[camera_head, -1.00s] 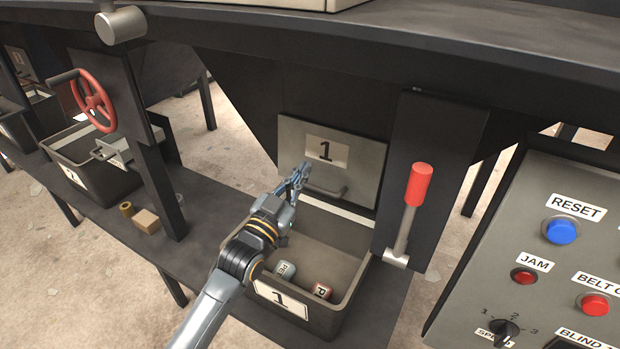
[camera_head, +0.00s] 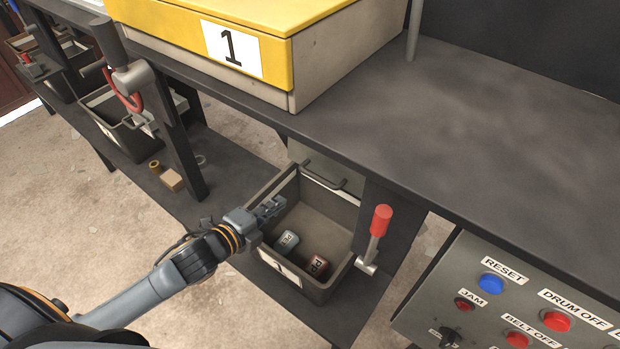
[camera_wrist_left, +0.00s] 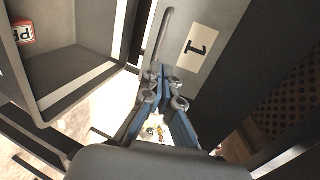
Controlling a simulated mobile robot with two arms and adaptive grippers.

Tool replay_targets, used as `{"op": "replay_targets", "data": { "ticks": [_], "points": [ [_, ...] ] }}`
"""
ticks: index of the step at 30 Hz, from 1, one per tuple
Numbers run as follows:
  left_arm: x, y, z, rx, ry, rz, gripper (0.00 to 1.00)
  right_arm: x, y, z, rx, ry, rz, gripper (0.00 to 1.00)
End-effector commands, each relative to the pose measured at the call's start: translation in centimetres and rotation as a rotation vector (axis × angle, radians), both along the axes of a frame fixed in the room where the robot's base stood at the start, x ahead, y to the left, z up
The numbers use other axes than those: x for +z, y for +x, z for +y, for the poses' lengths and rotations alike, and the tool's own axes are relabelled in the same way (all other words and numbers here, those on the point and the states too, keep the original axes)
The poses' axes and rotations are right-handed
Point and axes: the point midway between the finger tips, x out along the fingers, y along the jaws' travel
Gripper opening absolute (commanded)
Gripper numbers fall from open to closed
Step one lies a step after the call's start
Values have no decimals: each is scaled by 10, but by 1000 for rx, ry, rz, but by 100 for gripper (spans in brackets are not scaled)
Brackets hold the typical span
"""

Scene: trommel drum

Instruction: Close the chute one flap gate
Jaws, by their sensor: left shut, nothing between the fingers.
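The chute one flap gate (camera_head: 304,155) is a grey plate with a bar handle (camera_head: 325,175) under the table edge; the table hides its upper part. In the left wrist view the plate (camera_wrist_left: 190,80) carries a "1" label (camera_wrist_left: 198,45), with its bar handle (camera_wrist_left: 157,38) alongside. My left gripper (camera_head: 274,206) is shut and empty, over the left side of the bin marked 1 (camera_head: 345,285) and apart from the handle in the head view. It also shows in the left wrist view (camera_wrist_left: 168,78) near the plate. My right gripper is not in view.
A red-handled lever (camera_head: 378,235) stands right of the gate. The bin holds two cans, one blue-grey (camera_head: 286,242) and one red (camera_head: 316,267). A button panel (camera_head: 450,275) is at lower right. A yellow-topped box (camera_head: 190,45) stands on the table (camera_head: 450,130).

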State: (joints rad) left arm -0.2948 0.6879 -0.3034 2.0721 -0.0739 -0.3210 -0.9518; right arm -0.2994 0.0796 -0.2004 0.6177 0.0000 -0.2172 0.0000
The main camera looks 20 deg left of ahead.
Motion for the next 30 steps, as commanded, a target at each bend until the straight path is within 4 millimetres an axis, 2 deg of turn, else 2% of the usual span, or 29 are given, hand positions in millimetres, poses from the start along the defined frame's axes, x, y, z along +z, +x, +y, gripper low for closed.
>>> {"op": "replay_targets", "data": {
  "ticks": [12, 18, 24, 30],
  "points": [
    [-23, 75, -27, 2, -5, -3, 0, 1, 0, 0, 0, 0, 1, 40],
    [-33, 102, -38, 1, -6, -2, 0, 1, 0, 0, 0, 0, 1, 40],
    [-37, 113, -42, 1, -5, 0, 0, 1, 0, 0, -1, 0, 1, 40],
    [-38, 114, -42, -1, -5, 0, 0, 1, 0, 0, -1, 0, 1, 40]
  ]
}}
